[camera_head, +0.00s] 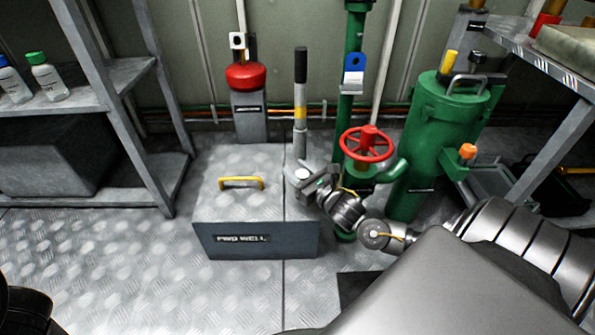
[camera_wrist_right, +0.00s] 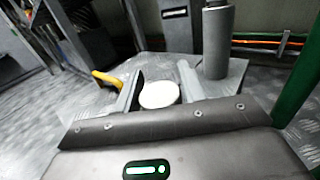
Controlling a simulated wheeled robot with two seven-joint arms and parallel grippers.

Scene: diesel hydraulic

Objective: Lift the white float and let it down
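The white float (camera_wrist_right: 158,95) shows as a round white disc in the right wrist view, over the top of the grey well box (camera_head: 255,240). In the head view it is a small pale spot (camera_head: 302,173) at my right gripper (camera_head: 308,178). My right gripper is also in the wrist view (camera_wrist_right: 162,72), with one finger on each side of the float. Its fingers stand apart, with narrow gaps beside the disc; contact is unclear. The float's lower part is hidden. A dark part of my left arm shows at the lower left; its gripper is out of view.
A yellow handle (camera_head: 241,183) is on the box lid. A grey lever with a black grip (camera_head: 301,65) stands close behind the float. A red handwheel (camera_head: 367,144) and green canister (camera_head: 433,130) are on the right. A metal shelf (camera_head: 127,85) stands left.

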